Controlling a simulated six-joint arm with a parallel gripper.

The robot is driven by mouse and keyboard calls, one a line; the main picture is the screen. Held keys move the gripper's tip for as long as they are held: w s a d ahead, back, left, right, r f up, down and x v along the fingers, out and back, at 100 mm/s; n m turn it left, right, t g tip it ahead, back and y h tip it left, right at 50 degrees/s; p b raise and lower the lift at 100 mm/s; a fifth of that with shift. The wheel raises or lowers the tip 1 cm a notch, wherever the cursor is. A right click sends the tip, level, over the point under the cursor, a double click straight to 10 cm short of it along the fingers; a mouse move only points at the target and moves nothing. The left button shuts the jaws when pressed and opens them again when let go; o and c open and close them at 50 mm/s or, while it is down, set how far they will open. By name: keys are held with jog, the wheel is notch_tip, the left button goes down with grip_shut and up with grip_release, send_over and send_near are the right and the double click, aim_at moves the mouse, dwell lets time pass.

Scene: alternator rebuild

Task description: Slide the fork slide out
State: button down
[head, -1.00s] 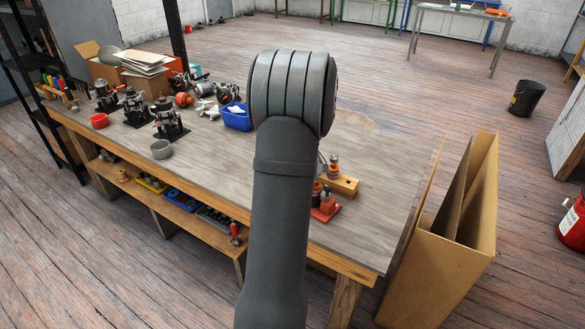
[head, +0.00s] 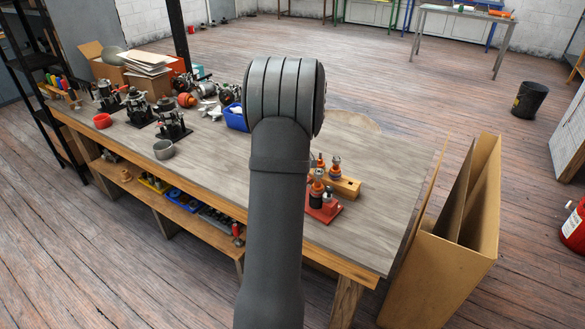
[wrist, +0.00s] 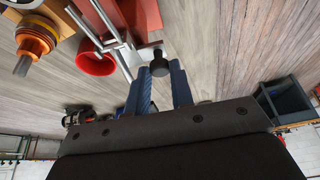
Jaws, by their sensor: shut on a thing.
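In the wrist view, the metal fork slide (wrist: 142,51) shows as bright rods joined by a cross piece, with a dark round knob (wrist: 160,65) at its near end. My gripper (wrist: 161,75) has its blue fingers closed on either side of this knob. The rods run up beside a red fixture (wrist: 92,18) and a red cup-like part (wrist: 95,62); I cannot tell how far the rods sit in the fixture. In the head view, the red fixture (head: 326,212) stands on the bench with dark and orange parts on it. My arm hides the gripper and the slide there.
A wooden block (head: 346,187) with orange-topped parts stands just behind the fixture. A blue bin (head: 236,118), a grey bowl (head: 163,150) and several black stands lie left along the bench (head: 375,235). The bench's right end is mostly clear. A cardboard box (head: 447,265) stands beside it.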

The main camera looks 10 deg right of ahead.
jog(key=shift+w+a+r, duration=0.1)
jog(key=shift+w+a, duration=0.05)
jog(key=shift+w, duration=0.05)
jog(key=c, duration=1.5)
grip_release()
jog(key=shift+c, duration=0.2)
jog(key=v, duration=1.7)
jog(key=shift+r, duration=0.15)
jog(key=x, duration=1.7)
jog(key=shift+f, duration=0.3)
jog(key=shift+s+d, duration=0.2)
jog(key=shift+s, duration=0.1)
